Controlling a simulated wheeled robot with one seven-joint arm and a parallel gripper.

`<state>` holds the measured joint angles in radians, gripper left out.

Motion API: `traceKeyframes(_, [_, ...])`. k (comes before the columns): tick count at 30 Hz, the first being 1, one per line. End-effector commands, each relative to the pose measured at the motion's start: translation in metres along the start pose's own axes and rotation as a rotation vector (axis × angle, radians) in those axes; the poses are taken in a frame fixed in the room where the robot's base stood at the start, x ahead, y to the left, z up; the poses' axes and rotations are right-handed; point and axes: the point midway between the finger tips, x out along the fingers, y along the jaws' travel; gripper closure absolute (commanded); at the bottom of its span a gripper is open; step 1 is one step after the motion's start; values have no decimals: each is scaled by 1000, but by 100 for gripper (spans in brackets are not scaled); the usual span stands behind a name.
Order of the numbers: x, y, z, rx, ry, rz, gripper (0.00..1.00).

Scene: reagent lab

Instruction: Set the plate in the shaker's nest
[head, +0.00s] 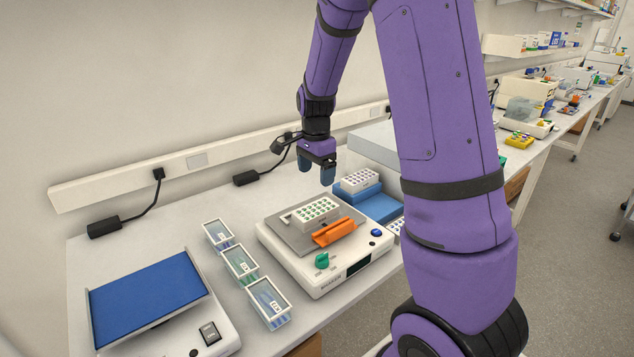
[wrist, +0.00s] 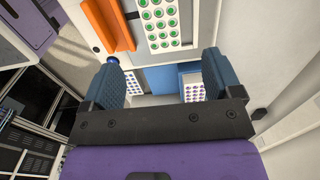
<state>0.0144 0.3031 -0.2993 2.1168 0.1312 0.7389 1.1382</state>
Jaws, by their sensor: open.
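A white plate with green-topped wells (head: 316,211) sits on the grey platform of the shaker (head: 325,262), behind the orange clamp bar (head: 338,231). In the wrist view the green-dotted plate (wrist: 160,20) lies beside the orange bar (wrist: 107,24), apart from it. I cannot tell whether the plate is fully seated. My gripper (head: 318,172) is above and behind the shaker, clear of the plate. In the wrist view its blue fingers (wrist: 162,78) are spread wide with nothing between them.
A second white rack with purple dots (head: 361,181) stands on a blue block (head: 380,206) right of the shaker. Several small clear bins (head: 239,262) stand left of it. A blue-topped device (head: 148,298) is at the front left. A power strip (head: 200,160) runs along the wall.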

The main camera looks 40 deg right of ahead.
Motion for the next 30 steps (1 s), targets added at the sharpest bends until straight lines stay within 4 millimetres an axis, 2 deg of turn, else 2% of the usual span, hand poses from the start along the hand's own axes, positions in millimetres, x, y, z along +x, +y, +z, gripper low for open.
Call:
traceKeyframes(5, [-21, 7, 9, -65, -6, -26, 15])
traceKeyframes(11, [-72, 38, 37, -300, -12, -106, 15])
traceKeyframes(15, [-106, 67, 58, -491, 3, -165, 15])
traceKeyframes(21, [-145, 115, 86, -764, 53, -242, 15])
traceKeyframes(30, [-181, 192, 119, -1163, 190, -331, 15])
